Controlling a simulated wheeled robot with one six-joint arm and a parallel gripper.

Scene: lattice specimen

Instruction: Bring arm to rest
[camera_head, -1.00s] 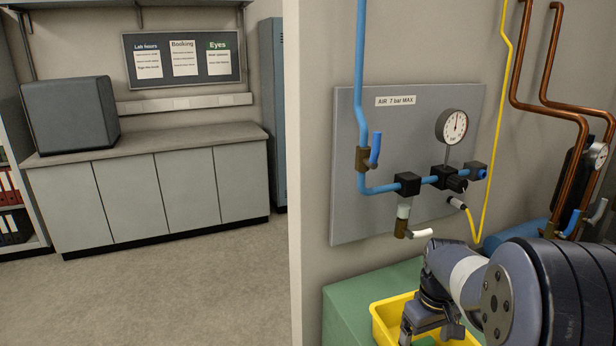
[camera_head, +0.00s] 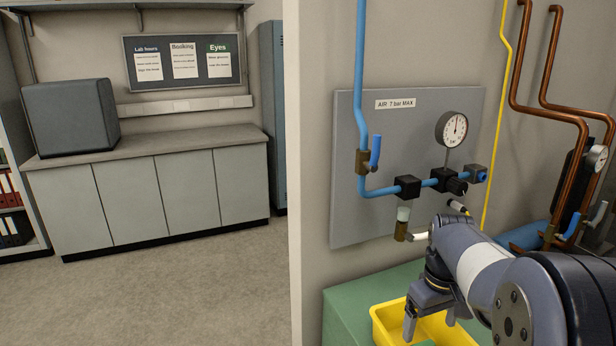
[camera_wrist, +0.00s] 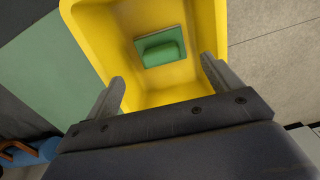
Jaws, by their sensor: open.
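My gripper (camera_head: 431,324) points down over the yellow bin (camera_head: 384,327) at the lower right of the head view. Its two fingers are spread with nothing between them. In the wrist view my gripper (camera_wrist: 163,72) shows both fingers apart above the bin (camera_wrist: 88,30). A green piece (camera_wrist: 160,53) with a rounded top lies on the bin floor, on or beside a darker green square patch; it is clear of the fingers. The bin hides this piece in the head view.
The bin stands on a green surface (camera_head: 345,312). Behind my arm is a grey panel (camera_head: 420,125) with blue piping, valves and a gauge (camera_head: 452,128). Copper pipes (camera_head: 540,105) run at the right. A wall edge (camera_head: 308,200) stands left of the panel; open floor (camera_head: 190,290) lies beyond it.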

